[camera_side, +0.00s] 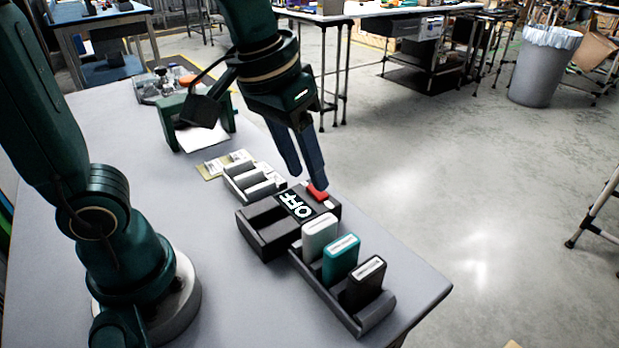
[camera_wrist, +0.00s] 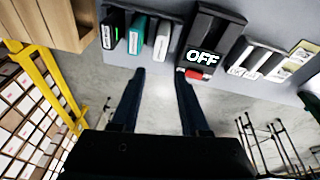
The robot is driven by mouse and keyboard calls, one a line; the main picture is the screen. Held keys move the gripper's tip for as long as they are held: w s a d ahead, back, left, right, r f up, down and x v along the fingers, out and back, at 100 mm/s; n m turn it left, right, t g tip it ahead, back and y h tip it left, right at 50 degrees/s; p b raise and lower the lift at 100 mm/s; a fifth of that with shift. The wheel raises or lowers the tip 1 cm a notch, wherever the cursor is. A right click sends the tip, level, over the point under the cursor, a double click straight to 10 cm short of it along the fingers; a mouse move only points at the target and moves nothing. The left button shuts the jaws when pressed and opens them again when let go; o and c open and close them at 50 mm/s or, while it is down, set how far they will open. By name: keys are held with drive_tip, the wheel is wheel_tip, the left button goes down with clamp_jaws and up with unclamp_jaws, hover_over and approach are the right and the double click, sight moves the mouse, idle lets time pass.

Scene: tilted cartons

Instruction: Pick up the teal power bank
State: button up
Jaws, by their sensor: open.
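The teal power bank (camera_side: 341,259) stands upright in the middle of a dark rack (camera_side: 322,291), between a white power bank (camera_side: 319,237) and a black power bank (camera_side: 364,283). In the wrist view the teal power bank (camera_wrist: 138,35) is near the top, left of centre. My gripper (camera_side: 313,186) is open and empty. Its fingertips point down close to the red button of the OFF box, behind the rack in the side view. In the wrist view my gripper (camera_wrist: 158,75) has its two fingers wide apart below the row, with grey floor between them.
A black box with an OFF display (camera_side: 296,205) and a red button (camera_side: 317,191) adjoins the rack. A white-slotted holder (camera_side: 252,181) and a green stand (camera_side: 193,117) lie farther back. The table (camera_side: 220,290) is bare left of the rack.

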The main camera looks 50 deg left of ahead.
drive_tip(key=g, duration=0.2)
hover_over(342, 244)
drive_tip(key=a, duration=0.2)
wheel_tip(342, 244, down, 4)
drive_tip(key=f, duration=0.1)
drive_tip(key=shift+w+d+f+m+g+y, duration=0.15)
drive_tip(key=shift+d+f+m+g, duration=0.2)
drive_tip(key=shift+d+f, duration=0.25)
drive_tip(key=shift+s+d+f+m+g+y, duration=0.15)
drive_tip(key=shift+d+f+m+g, duration=0.2)
drive_tip(key=shift+f, duration=0.3)
drive_tip(key=shift+d+f, duration=0.1)
drive_tip(key=shift+f, duration=2.5)
clamp_jaws()
